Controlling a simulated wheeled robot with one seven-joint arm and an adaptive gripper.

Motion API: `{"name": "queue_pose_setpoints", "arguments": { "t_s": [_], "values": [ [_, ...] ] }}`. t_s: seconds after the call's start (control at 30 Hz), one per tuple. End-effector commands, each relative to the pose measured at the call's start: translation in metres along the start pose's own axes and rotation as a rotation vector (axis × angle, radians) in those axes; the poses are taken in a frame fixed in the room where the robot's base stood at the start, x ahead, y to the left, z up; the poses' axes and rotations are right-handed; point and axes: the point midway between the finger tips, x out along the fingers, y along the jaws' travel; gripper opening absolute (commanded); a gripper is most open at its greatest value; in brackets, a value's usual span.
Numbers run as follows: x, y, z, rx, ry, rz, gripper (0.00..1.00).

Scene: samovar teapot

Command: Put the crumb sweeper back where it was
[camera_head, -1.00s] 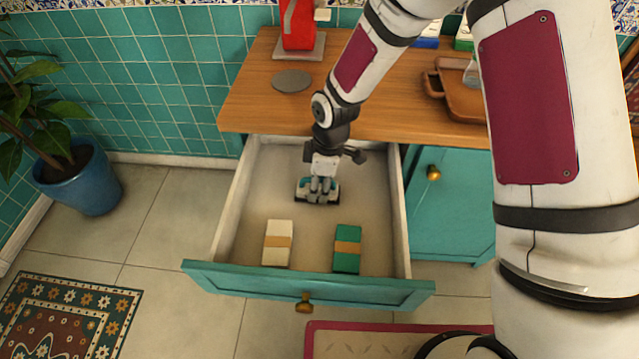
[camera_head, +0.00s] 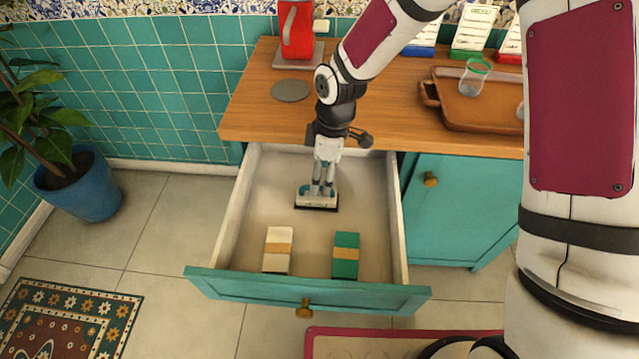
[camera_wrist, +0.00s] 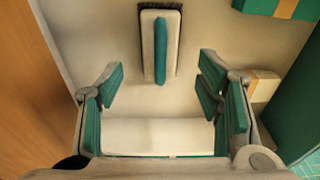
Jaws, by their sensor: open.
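The crumb sweeper (camera_head: 316,202) is a pale brush with a teal handle and dark bristles. It lies on the floor of the open drawer (camera_head: 228,210), behind two small boxes. My gripper (camera_head: 323,178) points down over it. In the wrist view the sweeper (camera_wrist: 147,45) lies ahead of my open fingers (camera_wrist: 161,85), with its near end close to the gap between them. The fingers do not hold it, and nothing shows between them.
A cream box (camera_head: 278,250) and a green box (camera_head: 346,256) stand near the drawer front. The wooden top (camera_head: 258,105) above carries a red appliance (camera_head: 297,30), a grey disc (camera_head: 291,90) and a brown tray (camera_head: 480,112) with a glass. Free drawer floor surrounds the sweeper.

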Motion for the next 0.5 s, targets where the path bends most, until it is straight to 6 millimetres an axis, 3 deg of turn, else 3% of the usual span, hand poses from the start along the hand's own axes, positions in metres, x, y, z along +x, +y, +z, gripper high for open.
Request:
{"name": "queue_pose_setpoints", "arguments": {
  "t_s": [0.03,0.2,0.5],
  "values": [
    [-0.012,0.001,0.000,0.002,0.001,0.004,0.60],
    [-0.035,0.000,0.001,0.003,0.000,0.001,0.60],
    [-0.047,0.000,0.000,0.000,0.000,-0.001,0.60]
  ]
}}
